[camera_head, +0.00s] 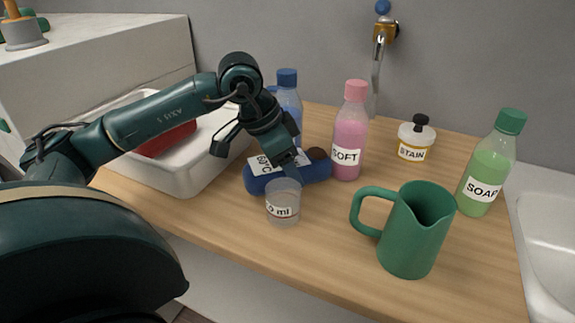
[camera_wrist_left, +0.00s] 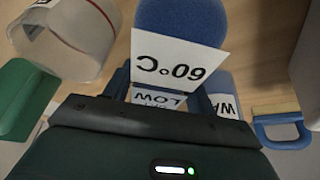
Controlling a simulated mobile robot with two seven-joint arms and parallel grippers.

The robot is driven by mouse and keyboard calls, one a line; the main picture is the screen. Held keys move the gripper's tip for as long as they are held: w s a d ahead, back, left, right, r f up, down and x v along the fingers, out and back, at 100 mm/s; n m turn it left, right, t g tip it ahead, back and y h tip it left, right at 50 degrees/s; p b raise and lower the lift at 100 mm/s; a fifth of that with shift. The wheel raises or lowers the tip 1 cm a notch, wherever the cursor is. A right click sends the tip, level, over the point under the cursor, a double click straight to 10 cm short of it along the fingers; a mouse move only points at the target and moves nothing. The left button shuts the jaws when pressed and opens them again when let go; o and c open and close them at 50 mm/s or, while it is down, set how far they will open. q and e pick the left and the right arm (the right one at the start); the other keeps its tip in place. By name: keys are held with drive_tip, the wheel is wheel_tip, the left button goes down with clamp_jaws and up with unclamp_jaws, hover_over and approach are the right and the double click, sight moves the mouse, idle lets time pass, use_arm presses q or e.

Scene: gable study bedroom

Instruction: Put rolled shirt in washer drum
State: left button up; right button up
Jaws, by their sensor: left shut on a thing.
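The rolled shirt, a blue roll with a white 60°C tag (camera_head: 258,184), lies on the wooden counter behind a clear measuring cup (camera_head: 283,208). My left gripper (camera_head: 287,160) reaches down onto it from above and is shut on it. In the left wrist view the roll (camera_wrist_left: 180,22) and its tag show just beyond the fingers (camera_wrist_left: 162,98). The roll appears to rest on the counter. I see no washer drum. My right gripper is not in view.
A pink SOFT bottle (camera_head: 350,135), blue bottle (camera_head: 289,98), STAIN jar (camera_head: 416,138), green jug (camera_head: 415,232) and SOAP bottle (camera_head: 487,170) crowd the counter (camera_head: 330,255). A white basin (camera_head: 190,180) holding something red stands left. A sink (camera_head: 545,240) is at right.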

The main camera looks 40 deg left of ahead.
use_arm(q)
drive_tip(key=shift+f, duration=0.1)
drive_tip(key=o, duration=0.8)
